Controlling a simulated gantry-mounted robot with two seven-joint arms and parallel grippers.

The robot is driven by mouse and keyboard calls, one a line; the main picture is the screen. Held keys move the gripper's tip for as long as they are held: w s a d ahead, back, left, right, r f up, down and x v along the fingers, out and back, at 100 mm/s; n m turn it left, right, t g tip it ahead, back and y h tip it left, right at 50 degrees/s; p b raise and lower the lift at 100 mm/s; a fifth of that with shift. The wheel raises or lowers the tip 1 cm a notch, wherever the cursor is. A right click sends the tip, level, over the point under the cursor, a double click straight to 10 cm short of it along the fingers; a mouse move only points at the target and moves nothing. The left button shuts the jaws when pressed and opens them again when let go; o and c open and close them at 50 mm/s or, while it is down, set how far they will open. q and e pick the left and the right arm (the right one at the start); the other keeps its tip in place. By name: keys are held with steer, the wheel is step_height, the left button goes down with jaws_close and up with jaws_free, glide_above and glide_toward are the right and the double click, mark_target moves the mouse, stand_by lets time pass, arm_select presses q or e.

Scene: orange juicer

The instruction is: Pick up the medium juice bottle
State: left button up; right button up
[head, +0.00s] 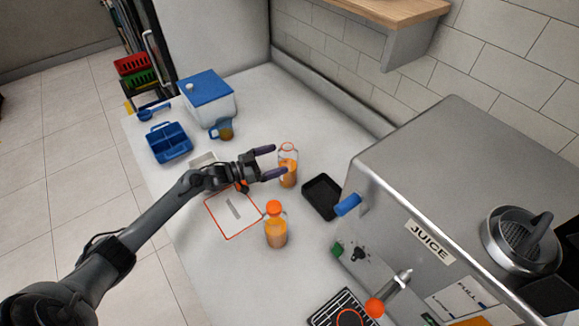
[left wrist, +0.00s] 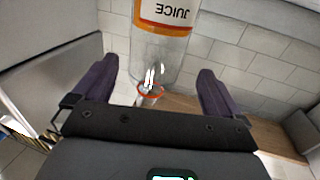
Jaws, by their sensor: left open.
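A clear juice bottle (head: 289,172) with orange juice low in it and an orange ring at its neck stands upright on the white counter. My left gripper (head: 277,161) is open, its purple fingertips at the bottle's left side. In the left wrist view the bottle (left wrist: 161,50) appears upside down, with its JUICE label at the top edge, beyond and between the open fingers (left wrist: 155,70). I cannot tell whether they touch it. A second juice bottle (head: 276,233) with an orange cap stands nearer. The labels do not show which is medium. My right gripper is not in view.
A black tray (head: 322,196) sits just right of the bottle, beside the steel juicer (head: 400,180). A red-bordered sheet (head: 232,214) lies below my gripper. A blue-lidded box (head: 208,95), blue mug (head: 221,129) and blue caddy (head: 169,142) stand at the back left.

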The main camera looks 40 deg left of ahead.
mark_target(293, 154)
arm_select(q)
steer(key=shift+d+b+x, duration=0.15)
steer(key=shift+x, duration=1.5)
steer(key=shift+d+b+x, duration=0.15)
steer(key=shift+x, duration=1.55)
steer(key=shift+s+r, duration=0.15)
steer(key=shift+s, duration=0.05)
steer(key=shift+c, duration=0.2)
steer(key=c, duration=1.2)
steer(key=shift+c, duration=0.8)
steer(key=shift+r, duration=0.25)
